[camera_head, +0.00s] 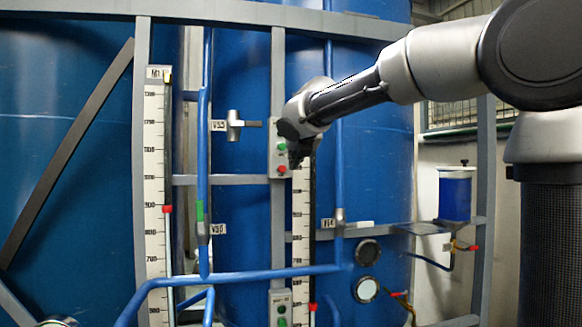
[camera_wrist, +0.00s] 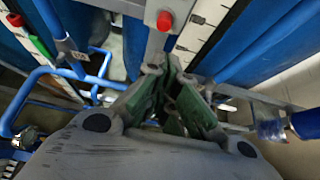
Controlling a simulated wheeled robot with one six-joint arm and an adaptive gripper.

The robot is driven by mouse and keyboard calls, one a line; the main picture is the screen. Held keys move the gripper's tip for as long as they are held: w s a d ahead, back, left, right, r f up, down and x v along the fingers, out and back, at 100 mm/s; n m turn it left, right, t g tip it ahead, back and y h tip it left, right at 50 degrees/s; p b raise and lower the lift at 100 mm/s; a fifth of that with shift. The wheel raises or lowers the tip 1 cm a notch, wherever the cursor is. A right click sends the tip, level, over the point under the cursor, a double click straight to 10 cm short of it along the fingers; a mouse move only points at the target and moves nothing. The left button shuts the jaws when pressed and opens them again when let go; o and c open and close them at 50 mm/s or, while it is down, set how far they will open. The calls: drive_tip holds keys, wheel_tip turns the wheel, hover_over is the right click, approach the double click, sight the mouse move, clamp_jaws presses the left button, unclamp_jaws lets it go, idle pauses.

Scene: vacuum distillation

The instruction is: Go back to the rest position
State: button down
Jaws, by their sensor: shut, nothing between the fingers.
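My gripper (camera_head: 296,150) is at the end of my arm, which reaches in from the right in the head view. It hangs in front of a grey control box (camera_head: 272,150) with a green and a red button. In the wrist view my gripper (camera_wrist: 180,95) shows its green-lined fingers, shut with nothing between them. The red button (camera_wrist: 164,20) shows just beyond the fingertips there. Whether the fingertips touch the box cannot be told.
Large blue tanks (camera_head: 80,110) stand behind a grey frame (camera_head: 278,220). White level scales (camera_head: 154,200), blue pipes (camera_head: 240,275) and a valve handle (camera_head: 236,124) surround the gripper. A second button box (camera_head: 281,308) is below. A small blue container (camera_head: 455,195) stands at the right.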

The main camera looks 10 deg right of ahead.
drive_tip(key=shift+v, duration=0.8)
drive_tip(key=s+d+f+m+g, duration=0.3)
drive_tip(key=s+f+m, duration=0.3)
drive_tip(key=f+m, duration=0.3)
drive_tip(key=s+d+f+m+g, duration=0.2)
drive_tip(key=s+d+f+m, duration=0.35)
drive_tip(key=m, duration=0.65)
drive_tip(key=s+d+f+m+g, duration=0.1)
drive_tip(key=s+f+m, duration=0.3)
drive_tip(key=s, duration=0.4)
drive_tip(key=s+d+f+m+g, duration=0.1)
drive_tip(key=s+d+f+m, duration=0.3)
drive_tip(key=s, duration=0.4)
drive_tip(key=s+d+f+m, duration=0.2)
drive_tip(key=s+f+m, duration=0.3)
drive_tip(key=s+m, duration=0.2)
drive_tip(key=shift+s+d+f+g, duration=0.3)
drive_tip(key=shift+s+d+g, duration=0.1)
drive_tip(key=shift+s, duration=0.5)
